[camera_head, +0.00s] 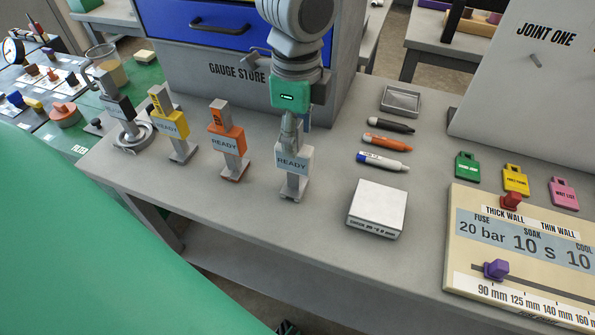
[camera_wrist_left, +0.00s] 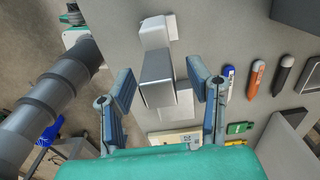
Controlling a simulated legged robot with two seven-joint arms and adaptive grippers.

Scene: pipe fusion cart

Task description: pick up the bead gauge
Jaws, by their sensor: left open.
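Several upright gauges with READY plates stand on the grey bench; no legible name tells which is the bead gauge. A grey-white gauge (camera_head: 293,172) stands directly below my left gripper (camera_head: 291,128). Head-view fingers partly hide the gauge's top. My right gripper is not seen.
Right of the grey-white gauge lie several markers (camera_head: 386,140), a small tray (camera_head: 400,101) and a white box (camera_head: 377,209). The gauge store (camera_head: 245,80) stands behind. A settings board (camera_head: 520,260) and coloured tags (camera_head: 515,180) are at right. The bench front is bare.

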